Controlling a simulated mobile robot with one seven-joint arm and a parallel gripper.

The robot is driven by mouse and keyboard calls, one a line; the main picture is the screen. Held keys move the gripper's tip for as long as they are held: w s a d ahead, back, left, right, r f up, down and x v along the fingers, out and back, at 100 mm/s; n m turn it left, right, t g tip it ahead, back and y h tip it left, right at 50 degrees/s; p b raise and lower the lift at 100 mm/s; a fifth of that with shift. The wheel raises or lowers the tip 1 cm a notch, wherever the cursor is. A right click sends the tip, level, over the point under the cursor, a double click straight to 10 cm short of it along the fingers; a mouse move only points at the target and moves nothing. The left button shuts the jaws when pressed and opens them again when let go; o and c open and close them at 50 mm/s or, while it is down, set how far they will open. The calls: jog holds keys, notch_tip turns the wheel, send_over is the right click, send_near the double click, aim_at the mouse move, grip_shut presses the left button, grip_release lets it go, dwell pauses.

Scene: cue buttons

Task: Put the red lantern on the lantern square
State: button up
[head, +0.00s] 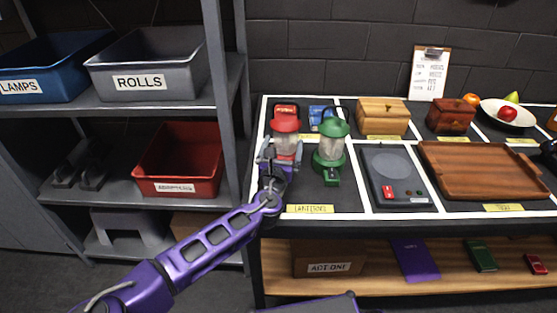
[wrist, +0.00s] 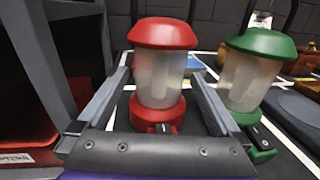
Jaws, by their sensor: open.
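The red lantern (head: 286,138) stands upright on the left part of the table, inside the white-lined square with the yellow "LANTERNS" label (head: 310,209). A green lantern (head: 331,143) stands just to its right in the same square. My gripper (head: 282,160) is open, with one finger on each side of the red lantern's lower body. In the wrist view the red lantern (wrist: 160,75) sits between the two spread fingers, with gaps visible beside it. The green lantern (wrist: 254,85) is right of the right finger. My gripper hides part of the red lantern's base in the head view.
The table (head: 430,206) also holds a dark device with a round plate (head: 394,170), a wooden tray (head: 483,170) and a wooden box (head: 382,116). A grey shelf post (head: 222,90) stands close left of the table. Red and blue packs lie behind the lanterns.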

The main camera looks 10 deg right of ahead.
jog(key=v, duration=0.9)
jog(key=shift+s, duration=0.1)
jog(key=shift+a, duration=0.1)
